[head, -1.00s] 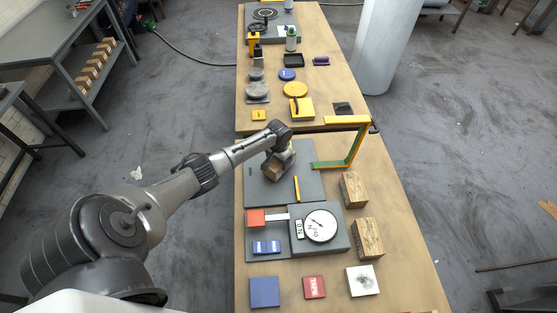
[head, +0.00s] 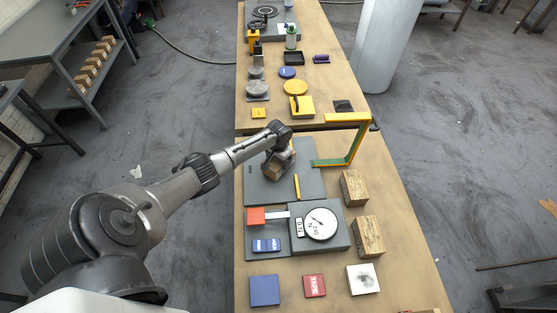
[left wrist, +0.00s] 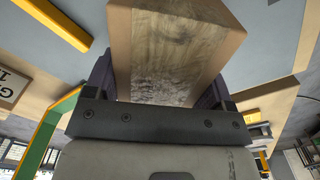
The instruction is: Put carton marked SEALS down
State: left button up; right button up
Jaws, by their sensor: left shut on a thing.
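My left gripper (head: 279,163) is shut on a brown carton (head: 272,172), over the grey board (head: 258,192) in the middle of the near table. In the left wrist view the carton (left wrist: 175,50) fills the space between the two dark fingers and shows a worn, wood-like face. No SEALS marking is readable on it. I cannot tell whether its underside touches the board. My right gripper is not in view.
A yellow bar (head: 297,187) lies on the board, right of the carton. A green and yellow angled frame (head: 352,150) stands to the right. A dial unit (head: 320,225) is nearer, with two brown blocks (head: 353,188) (head: 368,237) beside it. The board's left part is clear.

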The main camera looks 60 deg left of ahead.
pick_arm(q)
jog(key=o, duration=1)
jog(key=shift+w, duration=0.1)
jog(key=shift+o, duration=0.7)
jog(key=shift+f, duration=0.1)
notch_tip(320, 180, up, 14)
jog(key=p, duration=0.1)
jog(key=shift+c, duration=0.4)
